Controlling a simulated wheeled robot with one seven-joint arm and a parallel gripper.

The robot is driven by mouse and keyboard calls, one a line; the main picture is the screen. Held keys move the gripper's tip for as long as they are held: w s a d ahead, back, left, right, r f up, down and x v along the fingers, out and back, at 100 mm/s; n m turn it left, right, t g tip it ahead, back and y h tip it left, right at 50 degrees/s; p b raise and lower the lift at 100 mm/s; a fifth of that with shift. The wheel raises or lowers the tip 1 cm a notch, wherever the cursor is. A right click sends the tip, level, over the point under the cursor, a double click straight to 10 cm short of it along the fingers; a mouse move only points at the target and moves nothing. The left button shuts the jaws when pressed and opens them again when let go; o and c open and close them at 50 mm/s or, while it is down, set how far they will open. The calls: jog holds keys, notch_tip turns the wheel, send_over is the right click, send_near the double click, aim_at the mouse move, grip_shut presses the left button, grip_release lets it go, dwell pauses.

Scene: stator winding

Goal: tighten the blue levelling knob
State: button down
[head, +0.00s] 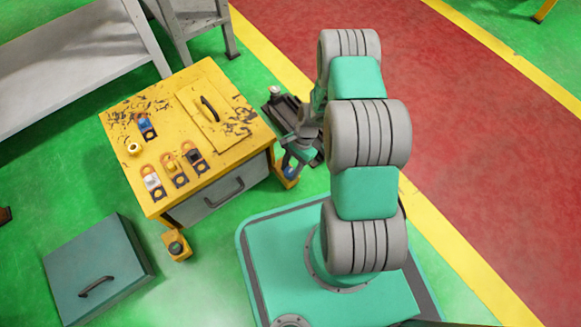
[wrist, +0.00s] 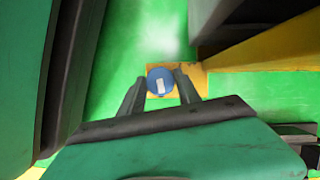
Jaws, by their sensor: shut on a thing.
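The blue levelling knob (wrist: 160,82) is round with a white bar mark on top. It sits on a yellow foot bracket and is between my two fingertips in the wrist view. My gripper (wrist: 161,76) is shut on it, one dark finger at each side. In the head view my gripper (head: 292,168) reaches down at the right front corner of the yellow cabinet (head: 232,152). The knob is small there and partly hidden by the gripper.
A second foot with a dark knob (head: 176,247) sticks out at the cabinet's front left. Several coloured clamp-like parts and a hatch (head: 215,110) are on the cabinet top. A dark metal fixture (head: 275,108) stands behind my arm. A grey-green box (head: 98,268) lies at lower left.

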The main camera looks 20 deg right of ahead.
jog(key=shift+r+m, duration=0.15)
jog(key=shift+m, duration=0.35)
jog(key=c, duration=0.9)
grip_release()
jog(key=shift+o, duration=0.2)
jog(key=p+v, duration=0.3)
jog(key=v, duration=0.4)
jog(key=shift+d+r+p, duration=0.2)
jog(key=shift+p, duration=0.15)
